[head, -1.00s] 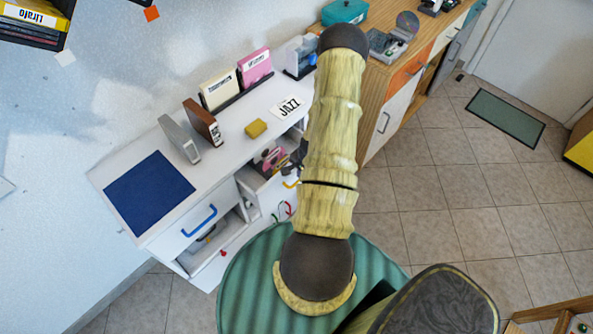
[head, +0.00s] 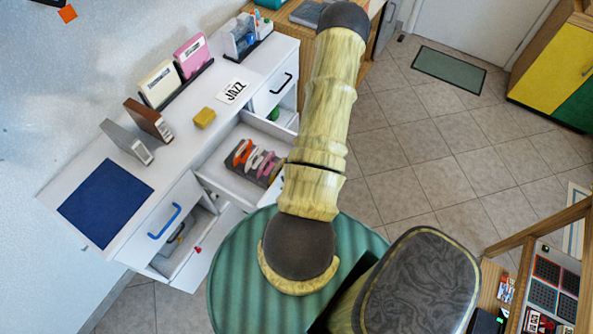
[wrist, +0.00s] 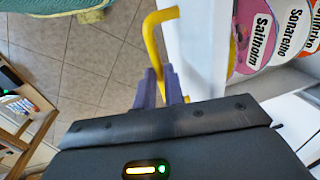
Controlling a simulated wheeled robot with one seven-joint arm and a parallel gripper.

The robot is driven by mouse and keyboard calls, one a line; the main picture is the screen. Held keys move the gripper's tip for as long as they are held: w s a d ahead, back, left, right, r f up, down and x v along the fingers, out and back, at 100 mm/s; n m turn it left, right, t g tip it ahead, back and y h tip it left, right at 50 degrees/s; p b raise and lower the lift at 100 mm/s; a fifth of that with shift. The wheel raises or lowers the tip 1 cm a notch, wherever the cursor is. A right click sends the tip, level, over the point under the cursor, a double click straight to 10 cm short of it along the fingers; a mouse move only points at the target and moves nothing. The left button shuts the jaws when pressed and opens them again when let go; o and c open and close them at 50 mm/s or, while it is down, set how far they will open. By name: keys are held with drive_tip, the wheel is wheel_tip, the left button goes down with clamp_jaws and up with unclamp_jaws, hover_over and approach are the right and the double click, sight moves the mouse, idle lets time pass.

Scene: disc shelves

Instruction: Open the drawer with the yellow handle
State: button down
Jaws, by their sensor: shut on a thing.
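The drawer (head: 226,179) with the yellow handle stands well out from the white cabinet in the head view, with several coloured sleeves or discs inside. Its yellow handle (wrist: 150,38) shows in the wrist view beside the white drawer front (wrist: 193,55). My gripper (wrist: 162,80) is shut on this handle, the fingers reaching up to its bar. In the head view my arm hides the gripper and the handle. Pink and white labelled discs (wrist: 265,30) lie behind the drawer front in the wrist view.
A drawer with a blue handle (head: 165,221) is at the cabinet's left, above a partly open compartment. A drawer with a black handle (head: 282,84) is at the right. A yellow block (head: 204,117) and upright cases stand on top. Tiled floor (head: 400,170) to the right is clear.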

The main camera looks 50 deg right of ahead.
drive_tip(key=shift+s+d, duration=0.1)
drive_tip(key=shift+s, duration=0.1)
drive_tip(key=c, duration=1.5)
unclamp_jaws()
drive_tip(key=s+r, duration=0.1)
drive_tip(key=r, duration=0.4)
drive_tip(key=s+r, duration=0.1)
drive_tip(key=r, duration=0.5)
drive_tip(key=s+r, duration=0.1)
drive_tip(key=r, duration=0.5)
drive_tip(key=shift+s+d, duration=0.1)
drive_tip(key=shift+d, duration=0.1)
